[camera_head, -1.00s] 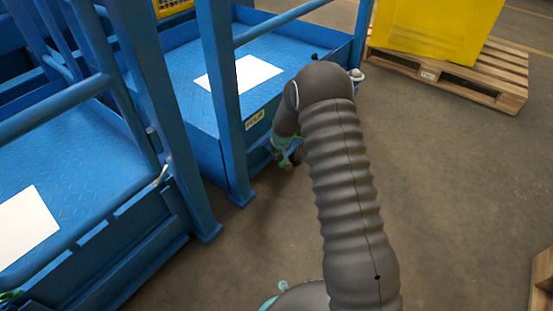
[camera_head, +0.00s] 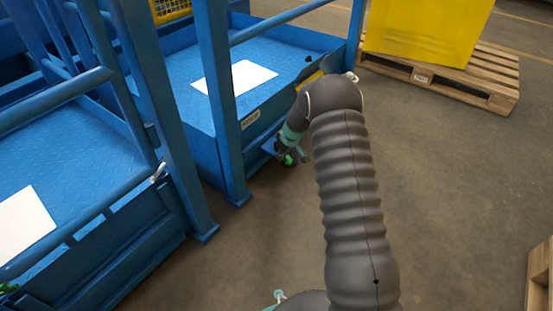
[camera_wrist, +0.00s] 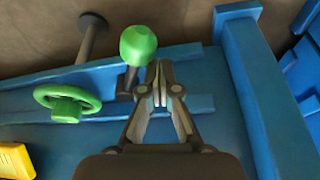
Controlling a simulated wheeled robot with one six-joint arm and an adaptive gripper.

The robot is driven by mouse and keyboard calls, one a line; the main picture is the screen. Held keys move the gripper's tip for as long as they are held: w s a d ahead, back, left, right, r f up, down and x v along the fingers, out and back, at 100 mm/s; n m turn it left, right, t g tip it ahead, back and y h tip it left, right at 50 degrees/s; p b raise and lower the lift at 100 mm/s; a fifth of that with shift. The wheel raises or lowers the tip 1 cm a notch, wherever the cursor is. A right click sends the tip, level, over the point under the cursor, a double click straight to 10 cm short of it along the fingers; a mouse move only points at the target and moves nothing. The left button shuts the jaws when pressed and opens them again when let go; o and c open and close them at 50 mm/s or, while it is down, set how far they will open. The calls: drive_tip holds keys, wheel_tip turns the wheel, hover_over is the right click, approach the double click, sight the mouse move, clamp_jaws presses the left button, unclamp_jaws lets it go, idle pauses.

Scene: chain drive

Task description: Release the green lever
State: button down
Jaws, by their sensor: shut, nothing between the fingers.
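A green lever with a round knob (camera_wrist: 138,45) on a dark stem stands at the edge of the blue cart (camera_wrist: 215,100) in the wrist view. The knob also shows as a small green spot in the head view (camera_head: 290,159), low on the side of the cart (camera_head: 205,130). My gripper (camera_wrist: 160,72) is shut and empty. Its fingertips are just right of the lever's knob and stem in the wrist view; I cannot tell whether they touch. In the head view my gripper is small and partly hidden by my arm.
A green handwheel (camera_wrist: 67,103) sits left of the lever, and a yellow block (camera_wrist: 16,160) is at lower left. A second blue cart (camera_head: 60,160) stands at left. A wooden pallet with a yellow box (camera_head: 425,30) is at upper right. The floor between is clear.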

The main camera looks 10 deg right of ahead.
drive_tip(key=shift+w+d+n, duration=0.1)
drive_tip(key=shift+d+n, duration=0.7)
drive_tip(key=shift+d, duration=0.05)
drive_tip(key=shift+w+d+n+g+y, duration=0.1)
drive_tip(key=shift+d+n+g+y, duration=0.25)
drive_tip(key=shift+n, duration=0.25)
drive_tip(key=shift+w+d, duration=0.2)
drive_tip(key=shift+d, duration=0.4)
drive_tip(key=shift+w+d, duration=0.1)
drive_tip(key=shift+d, duration=0.25)
drive_tip(key=a+r, duration=0.1)
drive_tip(key=a, duration=0.4)
drive_tip(key=w+d+v, duration=0.1)
drive_tip(key=w+v, duration=0.1)
drive_tip(key=v, duration=0.7)
drive_tip(key=shift+r+p, duration=0.35)
drive_tip(key=shift+p, duration=0.1)
drive_tip(key=shift+s, duration=0.15)
